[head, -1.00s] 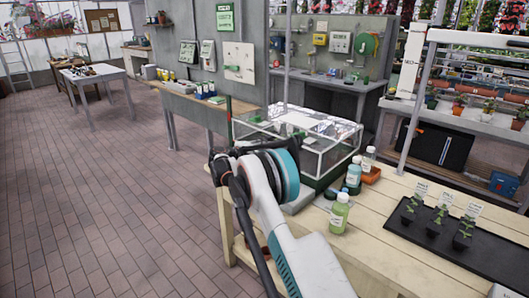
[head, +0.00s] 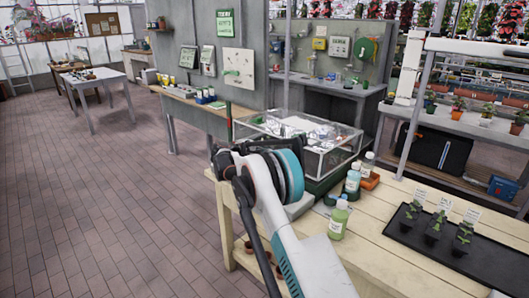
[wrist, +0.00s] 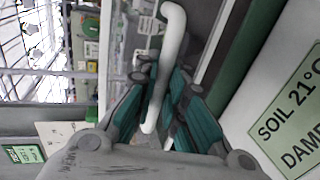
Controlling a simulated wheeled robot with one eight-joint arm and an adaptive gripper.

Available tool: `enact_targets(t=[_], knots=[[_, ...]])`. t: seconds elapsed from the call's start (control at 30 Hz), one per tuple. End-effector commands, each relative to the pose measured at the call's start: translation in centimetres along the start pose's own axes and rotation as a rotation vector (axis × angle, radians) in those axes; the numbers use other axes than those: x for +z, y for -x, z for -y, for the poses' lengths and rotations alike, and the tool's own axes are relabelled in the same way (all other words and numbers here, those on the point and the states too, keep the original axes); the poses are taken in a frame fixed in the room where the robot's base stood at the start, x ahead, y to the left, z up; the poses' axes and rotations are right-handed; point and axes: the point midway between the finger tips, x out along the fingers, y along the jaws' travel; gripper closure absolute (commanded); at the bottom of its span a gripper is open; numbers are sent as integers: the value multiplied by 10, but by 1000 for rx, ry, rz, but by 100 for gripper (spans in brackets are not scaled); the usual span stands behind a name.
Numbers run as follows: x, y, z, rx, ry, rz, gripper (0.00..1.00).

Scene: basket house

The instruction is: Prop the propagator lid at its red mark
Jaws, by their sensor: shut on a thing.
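The propagator stands on the wooden bench, a clear box with a clear lid (head: 338,141) over a green base (head: 320,184). My wrist covers its near left side in the head view. My gripper (wrist: 160,95) has its teal fingers shut around a white bent rod (wrist: 174,40), which looks like the lid's handle. An upright green post (head: 229,122) shows at the propagator's left. A label reading "SOIL 21°C DAMP" (wrist: 295,125) is beside the fingers in the wrist view. I cannot tell how far the lid is raised.
A black tray (head: 405,238) with labelled seedlings lies farther right. The tiled floor (head: 110,210) to the left is clear.

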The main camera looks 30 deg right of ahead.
Motion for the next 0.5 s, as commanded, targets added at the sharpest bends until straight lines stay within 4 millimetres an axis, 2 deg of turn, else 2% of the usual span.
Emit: enact_targets(t=[0.03, 0.1, 0.5], knots=[[0, 2, -19, -21, 0, 0, 100], [0, 2, -33, -55, 0, 0, 100], [0, -5, -105, -232, -1, -1, 100]])
